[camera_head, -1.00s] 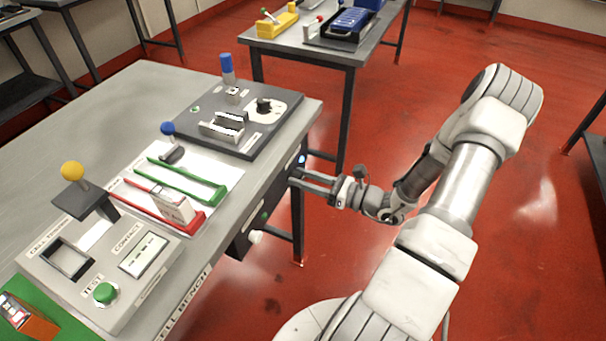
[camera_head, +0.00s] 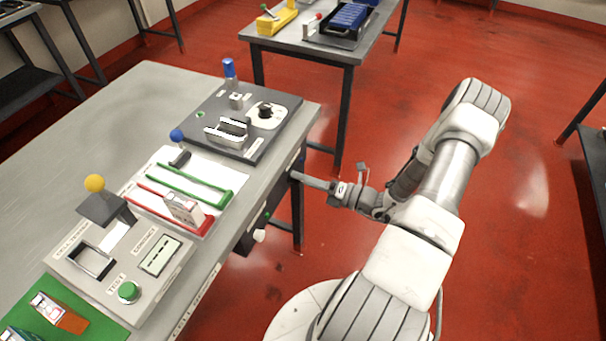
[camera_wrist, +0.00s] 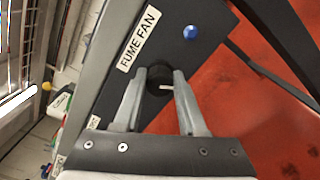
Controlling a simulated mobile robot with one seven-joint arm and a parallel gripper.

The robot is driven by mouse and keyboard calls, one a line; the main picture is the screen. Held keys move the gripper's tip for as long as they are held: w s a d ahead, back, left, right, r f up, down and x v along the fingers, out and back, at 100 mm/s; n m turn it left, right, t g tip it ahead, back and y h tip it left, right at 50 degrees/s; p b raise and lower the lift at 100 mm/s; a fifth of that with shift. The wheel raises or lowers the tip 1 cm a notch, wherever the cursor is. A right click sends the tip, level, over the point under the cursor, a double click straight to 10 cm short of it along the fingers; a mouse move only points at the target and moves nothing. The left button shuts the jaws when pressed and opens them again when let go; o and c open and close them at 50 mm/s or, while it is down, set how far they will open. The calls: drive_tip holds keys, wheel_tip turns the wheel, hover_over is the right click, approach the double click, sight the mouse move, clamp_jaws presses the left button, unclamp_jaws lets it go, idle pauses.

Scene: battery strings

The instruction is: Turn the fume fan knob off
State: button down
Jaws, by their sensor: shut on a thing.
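The fume fan knob (camera_wrist: 158,75) is small, round and black with a white pointer mark, on a dark panel in the wrist view. The white FUME FAN label (camera_wrist: 138,40) is beside it, and a blue round light (camera_wrist: 191,32) is further along the panel. My gripper (camera_wrist: 160,84) is shut on the knob, one finger on each side; the fingers partly cover it. In the head view my gripper (camera_head: 297,176) reaches the bench's front side below the top edge, and the knob is hidden there.
The grey bench top (camera_head: 135,125) carries a dark board with a black dial (camera_head: 265,111), red and green rails, and a cell tester with a green button (camera_head: 129,292). A white knob (camera_head: 260,236) protrudes from the bench front. The red floor around my arm is clear.

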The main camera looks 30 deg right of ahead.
drive_tip(key=m+p, duration=0.1)
drive_tip(key=m, duration=0.4)
drive_tip(key=shift+f+m, duration=0.1)
drive_tip(key=shift+m, duration=0.2)
idle(0.4)
drive_tip(key=shift+c, duration=2.3)
unclamp_jaws()
drive_tip(key=shift+s+d, duration=0.1)
drive_tip(key=v, duration=1.7)
